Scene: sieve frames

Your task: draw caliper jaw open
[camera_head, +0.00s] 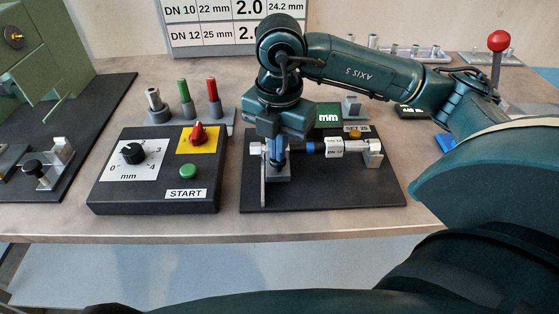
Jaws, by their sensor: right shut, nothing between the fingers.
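My right gripper (277,160) reaches in from the right and points down over the black measuring plate (380,190). It is shut with nothing between its fingers. Its fingertips are at or just above a grey block (278,174) beside an upright thin metal plate (264,187) at the left; contact cannot be told. These look like caliper jaw parts, partly hidden by the gripper. Right of them lies a tube with a blue band (309,148) and a white label (336,147), ending near a grey bracket (373,152). A green "mm" display (328,115) stands behind. My left gripper is out of view.
A black control box (150,190) with a dial, red knob, green button and START label stands at the left. Behind it are several coloured pegs (184,100). A green machine (45,55) is far left. A red-knobbed lever (498,42) stands at the back right.

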